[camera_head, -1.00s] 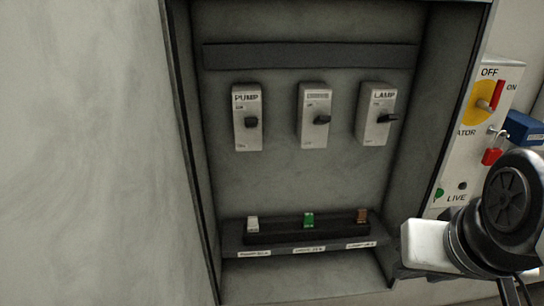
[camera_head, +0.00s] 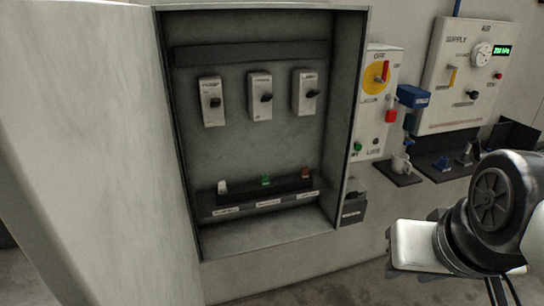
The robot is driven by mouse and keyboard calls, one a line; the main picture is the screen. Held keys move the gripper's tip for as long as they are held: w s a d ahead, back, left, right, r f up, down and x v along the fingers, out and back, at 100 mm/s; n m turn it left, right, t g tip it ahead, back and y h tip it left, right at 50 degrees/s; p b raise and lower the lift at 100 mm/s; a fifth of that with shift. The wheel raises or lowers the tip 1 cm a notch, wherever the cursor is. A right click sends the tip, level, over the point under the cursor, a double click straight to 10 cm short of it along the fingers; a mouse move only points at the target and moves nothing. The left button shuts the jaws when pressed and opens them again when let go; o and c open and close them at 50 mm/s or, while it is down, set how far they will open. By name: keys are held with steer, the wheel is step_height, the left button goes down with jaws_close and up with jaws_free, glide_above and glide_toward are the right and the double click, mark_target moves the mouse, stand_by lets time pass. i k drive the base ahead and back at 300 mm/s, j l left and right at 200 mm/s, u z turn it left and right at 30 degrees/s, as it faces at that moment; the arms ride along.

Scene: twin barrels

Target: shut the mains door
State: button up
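The mains cabinet (camera_head: 250,135) stands open in the head view, with three breakers on its back wall and a terminal strip below them. The large pale panel at the left (camera_head: 110,140) looks like its door, swung wide open on the cabinet's left side. Its outer free edge runs down the left of the picture. My gripper (camera_head: 412,246) is at the lower right, in front of and to the right of the cabinet, apart from the door. Its fingers are not clear, so I cannot tell whether it is open or shut.
Right of the cabinet is an isolator panel (camera_head: 375,105) with a red handle on a yellow disc. A blue padlock-like box (camera_head: 412,96) hangs beside it. Further right is an air supply panel (camera_head: 462,75) with a gauge.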

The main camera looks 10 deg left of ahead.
mark_target(92, 193)
steer(key=k+j, duration=0.25)
steer(key=k, duration=0.15)
steer(key=k+j, duration=0.25)
steer(key=k, duration=0.2)
steer(key=j+u, duration=0.25)
steer(key=j, duration=0.2)
steer(key=i+j+u, duration=0.2)
steer(key=j, duration=0.25)
steer(key=k+j+z, duration=0.5)
steer(key=z, duration=0.2)
steer(key=j, duration=0.1)
